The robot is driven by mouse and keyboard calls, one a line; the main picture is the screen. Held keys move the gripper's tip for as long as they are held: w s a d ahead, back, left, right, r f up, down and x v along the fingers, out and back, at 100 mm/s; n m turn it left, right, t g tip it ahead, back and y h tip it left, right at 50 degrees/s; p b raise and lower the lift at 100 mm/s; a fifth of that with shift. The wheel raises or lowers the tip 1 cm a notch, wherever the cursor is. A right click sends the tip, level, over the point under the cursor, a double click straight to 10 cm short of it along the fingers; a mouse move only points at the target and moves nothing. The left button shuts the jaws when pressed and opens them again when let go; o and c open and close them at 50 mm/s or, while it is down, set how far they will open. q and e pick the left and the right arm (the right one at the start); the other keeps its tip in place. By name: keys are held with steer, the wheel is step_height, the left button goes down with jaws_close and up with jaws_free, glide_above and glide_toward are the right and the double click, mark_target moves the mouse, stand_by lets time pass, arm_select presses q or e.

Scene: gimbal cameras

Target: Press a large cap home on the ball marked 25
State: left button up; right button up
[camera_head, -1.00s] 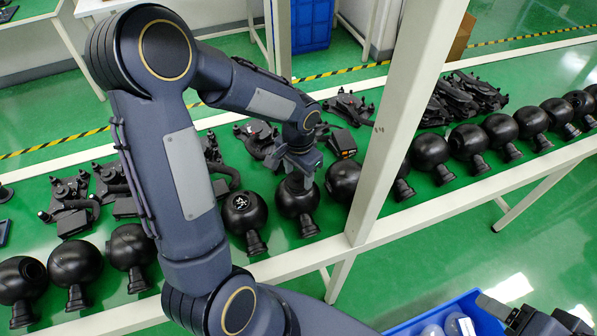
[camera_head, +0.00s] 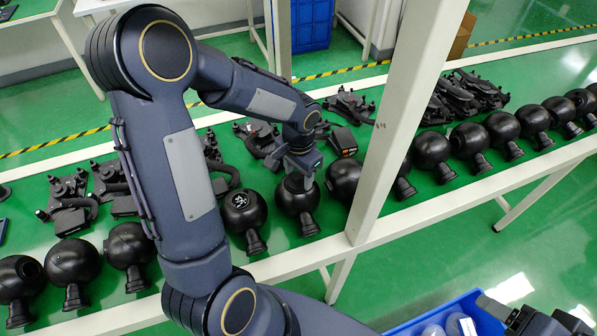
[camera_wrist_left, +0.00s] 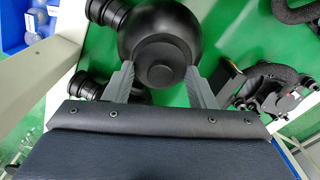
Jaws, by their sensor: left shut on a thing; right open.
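A black ball (camera_head: 297,196) with a short neck sits on the bench below my left gripper (camera_head: 299,180). In the left wrist view the same ball (camera_wrist_left: 158,22) lies under the fingers. My left gripper (camera_wrist_left: 161,80) is shut on a round black cap (camera_wrist_left: 160,72), which lies against the ball's top. I cannot tell whether the cap is fully seated. No number is readable on this ball. The neighbouring ball (camera_head: 243,212) carries a white mark too small to read. My right gripper (camera_head: 530,312) is open at the bottom right, partly cut off.
Several more black balls stand in a row along the bench (camera_head: 290,258), close on both sides. Black gimbal parts (camera_head: 68,195) lie behind them. A white post (camera_head: 398,125) rises right of the left gripper. A blue bin (camera_head: 455,317) holds round, pale items.

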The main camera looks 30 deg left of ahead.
mark_target(299, 174)
arm_select(q)
steer(key=shift+f, duration=0.4)
steer(key=o, duration=1)
steer(key=shift+r, duration=0.1)
steer(key=shift+r, duration=0.1)
step_height(299, 174, up, 7)
steer(key=shift+b, duration=0.35)
steer(key=shift+r, duration=0.3)
